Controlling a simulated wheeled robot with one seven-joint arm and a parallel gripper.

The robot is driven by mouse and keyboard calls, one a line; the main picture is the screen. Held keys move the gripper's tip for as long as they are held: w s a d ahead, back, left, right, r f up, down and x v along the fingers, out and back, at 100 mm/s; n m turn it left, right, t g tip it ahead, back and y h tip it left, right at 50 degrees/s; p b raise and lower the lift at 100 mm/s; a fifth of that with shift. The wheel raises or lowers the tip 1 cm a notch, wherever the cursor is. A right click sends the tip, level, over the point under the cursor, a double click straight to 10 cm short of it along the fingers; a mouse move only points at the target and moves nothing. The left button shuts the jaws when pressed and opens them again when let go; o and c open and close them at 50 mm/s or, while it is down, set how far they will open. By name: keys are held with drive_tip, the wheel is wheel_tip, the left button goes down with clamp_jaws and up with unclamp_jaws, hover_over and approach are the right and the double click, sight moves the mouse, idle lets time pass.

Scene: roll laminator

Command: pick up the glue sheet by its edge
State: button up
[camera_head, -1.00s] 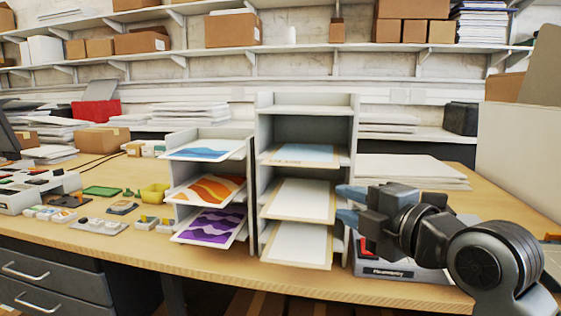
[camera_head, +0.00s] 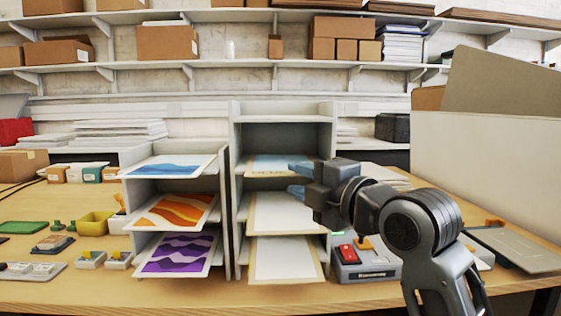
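A white and grey rack (camera_head: 232,215) in the middle holds sheets on shelves, jutting out toward me. Its top sheet (camera_head: 262,166) is light blue with a tan edge. Its middle sheet (camera_head: 278,213) and bottom sheet (camera_head: 284,259) are pale with tan borders. I cannot tell for certain which is the glue sheet. My gripper (camera_head: 296,178) points left in front of the rack's right side, its two blue fingers apart with nothing seen between them. It overlaps the right end of the top sheet in the picture. I cannot tell whether it touches it.
A neighbouring rack on the left holds blue, orange and purple prints (camera_head: 178,254). A grey device with a red part (camera_head: 347,255) stands on the table right of the racks, partly behind my arm. A large pale panel (camera_head: 490,165) stands at right.

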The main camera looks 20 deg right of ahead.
sight(289, 173)
drive_tip(key=shift+x, duration=1.8)
drive_tip(key=shift+a+r, duration=0.1)
drive_tip(key=shift+r, duration=0.05)
drive_tip(key=shift+c, duration=0.5)
clamp_jaws()
